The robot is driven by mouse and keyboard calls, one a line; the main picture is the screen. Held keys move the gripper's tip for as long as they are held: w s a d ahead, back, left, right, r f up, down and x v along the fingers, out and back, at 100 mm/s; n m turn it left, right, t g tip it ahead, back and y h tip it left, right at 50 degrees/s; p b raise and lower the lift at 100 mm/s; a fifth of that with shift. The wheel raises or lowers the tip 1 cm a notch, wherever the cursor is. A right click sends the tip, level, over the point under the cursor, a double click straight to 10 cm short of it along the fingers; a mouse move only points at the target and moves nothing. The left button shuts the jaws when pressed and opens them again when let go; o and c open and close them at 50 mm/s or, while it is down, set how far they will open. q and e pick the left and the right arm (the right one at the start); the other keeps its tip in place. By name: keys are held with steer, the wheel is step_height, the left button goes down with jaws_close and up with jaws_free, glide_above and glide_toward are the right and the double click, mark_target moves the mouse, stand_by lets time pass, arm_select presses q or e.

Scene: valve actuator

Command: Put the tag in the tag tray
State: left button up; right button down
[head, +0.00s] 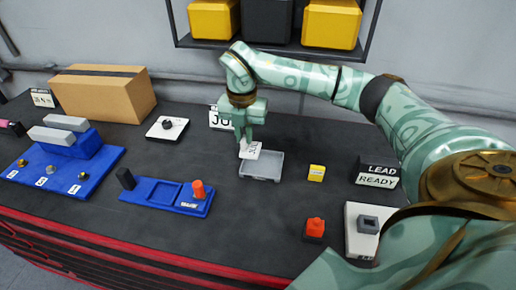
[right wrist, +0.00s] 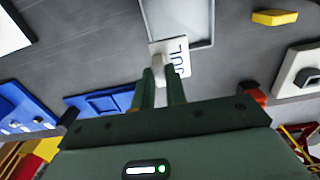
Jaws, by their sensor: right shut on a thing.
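My right gripper (head: 245,140) is shut on a small white tag (head: 250,151) with dark lettering. It holds the tag at the left back edge of the shallow grey tag tray (head: 264,168). In the right wrist view the tag (right wrist: 178,62) reads "JUL" and sits between the fingertips (right wrist: 158,80), overlapping the near edge of the tray (right wrist: 182,18). I cannot tell whether the tag touches the tray. The visible tray floor is empty. My left gripper is not in view.
A blue fixture with an orange knob (head: 198,190) lies left of the tray. A yellow block (head: 316,173) is to its right, and a red button (head: 315,228) is nearer. A white sign (head: 220,119) stands behind. A cardboard box (head: 103,92) is at the back left.

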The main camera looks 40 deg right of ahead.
mark_target(256, 143)
steer(key=d+f, duration=0.2)
steer(key=f, duration=0.1)
steer(key=d+f, duration=0.1)
steer(key=f, duration=0.1)
steer(key=shift+s+d+f, duration=0.1)
steer(key=shift+d+f, duration=0.05)
steer(key=shift+d, duration=0.25)
step_height(256, 143, down, 3)
steer(key=shift+d+f, duration=0.15)
steer(key=shift+f, duration=0.05)
steer(key=c, duration=1.4)
jaws_free()
steer(key=shift+f, duration=0.1)
steer(key=shift+c, duration=0.2)
step_height(256, 143, up, 12)
steer(key=shift+r+p, duration=0.2)
steer(key=shift+p, duration=0.1)
steer(key=shift+f, duration=0.1)
